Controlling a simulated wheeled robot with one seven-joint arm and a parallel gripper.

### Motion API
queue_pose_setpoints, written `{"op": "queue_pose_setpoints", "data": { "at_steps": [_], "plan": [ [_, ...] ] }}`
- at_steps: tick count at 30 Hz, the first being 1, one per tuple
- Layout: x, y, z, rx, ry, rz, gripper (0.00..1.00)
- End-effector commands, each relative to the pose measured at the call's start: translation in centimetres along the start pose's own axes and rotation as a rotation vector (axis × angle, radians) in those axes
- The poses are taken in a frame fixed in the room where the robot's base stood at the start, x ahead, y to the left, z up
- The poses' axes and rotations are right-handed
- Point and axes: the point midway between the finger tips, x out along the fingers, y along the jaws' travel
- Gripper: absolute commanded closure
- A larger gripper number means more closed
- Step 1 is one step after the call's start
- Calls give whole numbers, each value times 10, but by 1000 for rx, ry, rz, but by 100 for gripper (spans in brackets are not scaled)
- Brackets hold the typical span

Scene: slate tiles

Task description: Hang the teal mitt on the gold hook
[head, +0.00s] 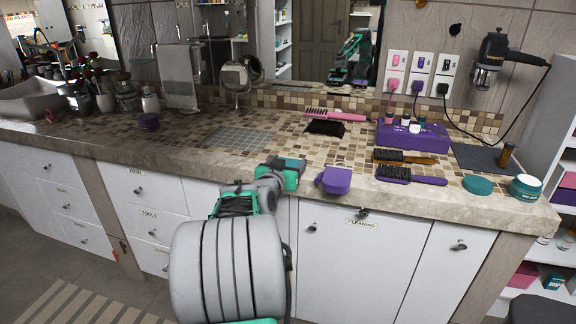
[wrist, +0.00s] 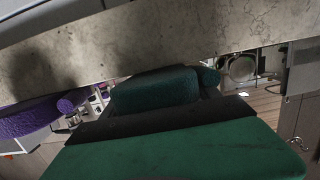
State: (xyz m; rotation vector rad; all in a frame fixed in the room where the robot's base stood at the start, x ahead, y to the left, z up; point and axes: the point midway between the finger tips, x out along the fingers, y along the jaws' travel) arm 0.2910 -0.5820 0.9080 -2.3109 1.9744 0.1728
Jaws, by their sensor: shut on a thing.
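The teal mitt (wrist: 155,88) shows in the wrist view as a fuzzy dark teal shape with a small rounded lobe at its right. It is just beyond the black-edged front of my gripper (wrist: 165,122), which is shut on it. In the head view my gripper (head: 290,174) is at the counter's front edge. There I cannot separate the teal mitt from the teal parts of my gripper. A purple mitt-like thing (head: 336,181) is just right of my gripper, at the front edge; its purple surface also shows in the wrist view (wrist: 28,118). I cannot make out the gold hook.
The stone counter edge (head: 450,203) runs close by my gripper and crosses the top of the wrist view (wrist: 200,40). White cabinet fronts (head: 350,255) lie below.

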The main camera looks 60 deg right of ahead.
Motion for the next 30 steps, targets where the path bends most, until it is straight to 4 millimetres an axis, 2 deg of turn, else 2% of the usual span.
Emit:
{"op": "queue_pose_setpoints", "data": {
  "at_steps": [10, 11, 12, 18, 30],
  "plan": [
    [1, 0, 6, 0, 0, 0, 99],
    [0, 0, 4, 0, 0, 0, 27],
    [0, 0, 4, 0, 0, 0, 24],
    [0, 0, 4, 0, 0, 0, 8],
    [-5, 0, 0, -1, 0, -1, 8]
  ]
}}
